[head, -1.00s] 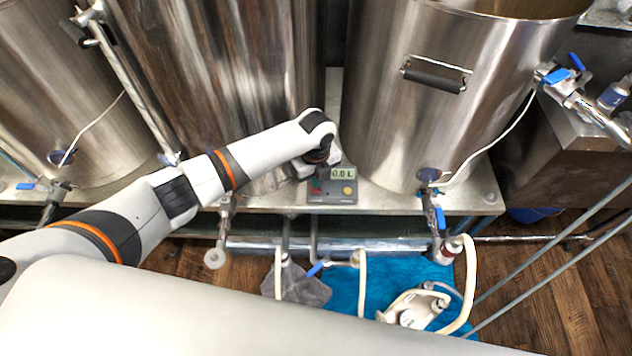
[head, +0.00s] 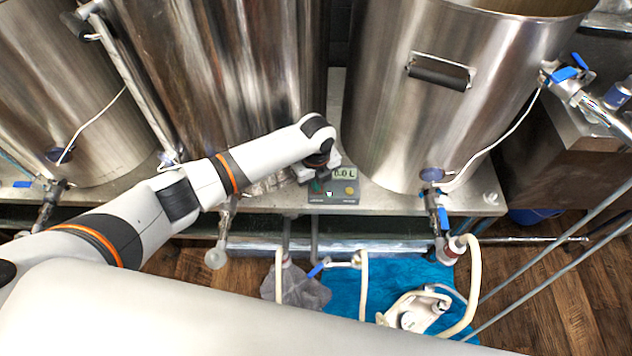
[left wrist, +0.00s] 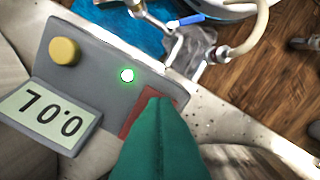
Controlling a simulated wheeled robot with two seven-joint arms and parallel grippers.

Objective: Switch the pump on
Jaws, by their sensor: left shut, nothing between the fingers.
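The grey control box (head: 333,190) sits on the steel ledge between two steel vessels. Its display (head: 345,173) reads 0.0 L. In the left wrist view the box (left wrist: 95,62) shows a yellow button (left wrist: 64,51), a small lamp (left wrist: 127,75) lit green-white, and a red rocker switch (left wrist: 135,117). My left gripper (head: 317,186) is above the box's left part. In the wrist view its shut green fingers (left wrist: 157,108) are at the red switch and hide much of it; I cannot tell whether they touch it. My right gripper is not in view.
Large steel vessels (head: 440,130) stand close behind and beside the box. Valves with blue handles (head: 441,215) and white hoses (head: 474,285) hang at the front. A white pump-like unit (head: 412,312) sits on a blue towel (head: 345,290) below, beside a grey cloth (head: 300,287).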

